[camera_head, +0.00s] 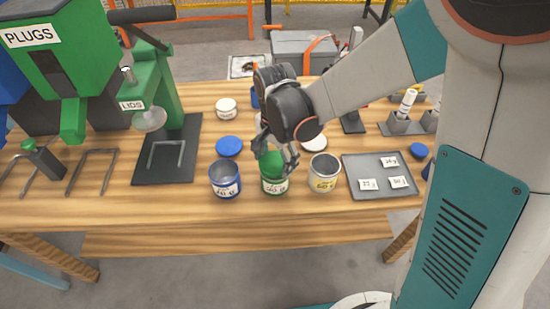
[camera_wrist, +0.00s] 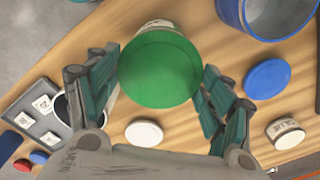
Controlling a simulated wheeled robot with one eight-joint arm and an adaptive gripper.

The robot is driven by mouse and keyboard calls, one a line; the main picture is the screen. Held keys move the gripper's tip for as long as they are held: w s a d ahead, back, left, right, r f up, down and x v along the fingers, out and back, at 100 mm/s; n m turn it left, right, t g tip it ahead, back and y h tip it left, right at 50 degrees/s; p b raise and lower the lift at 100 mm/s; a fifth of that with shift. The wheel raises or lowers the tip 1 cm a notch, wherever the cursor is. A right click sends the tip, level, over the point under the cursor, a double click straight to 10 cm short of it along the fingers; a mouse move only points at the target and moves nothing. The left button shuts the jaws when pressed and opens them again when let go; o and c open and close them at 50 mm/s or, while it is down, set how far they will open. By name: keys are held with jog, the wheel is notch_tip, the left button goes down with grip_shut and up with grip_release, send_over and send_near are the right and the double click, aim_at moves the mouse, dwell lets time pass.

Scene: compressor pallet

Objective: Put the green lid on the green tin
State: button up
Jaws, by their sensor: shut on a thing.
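The green tin (camera_head: 274,187), with a white label, stands on the wooden bench between a blue tin and a cream tin. My gripper (camera_head: 274,163) points down right over it and is shut on the green lid (camera_head: 270,162). In the wrist view the round green lid (camera_wrist: 160,70) lies between the two fingers of my gripper (camera_wrist: 160,88) and covers most of the tin. Only a pale strip of the tin's side (camera_wrist: 160,25) shows past the lid's edge. Whether the lid touches the tin's rim is hidden.
The open blue tin (camera_head: 225,182) and cream tin (camera_head: 323,174) stand close on either side. A blue lid (camera_head: 229,146) and a white lid (camera_head: 315,143) lie behind. A grey tray (camera_head: 352,182) with labelled cards is right; a green press (camera_head: 158,85) stands left.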

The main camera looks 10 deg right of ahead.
jog(key=shift+f+b, duration=0.5)
dwell(1.2)
jog(key=o, duration=1)
jog(key=shift+o, duration=0.5)
jog(key=shift+r, duration=0.2)
jog(key=shift+r+p, duration=2.55)
jog(key=shift+r, duration=0.8)
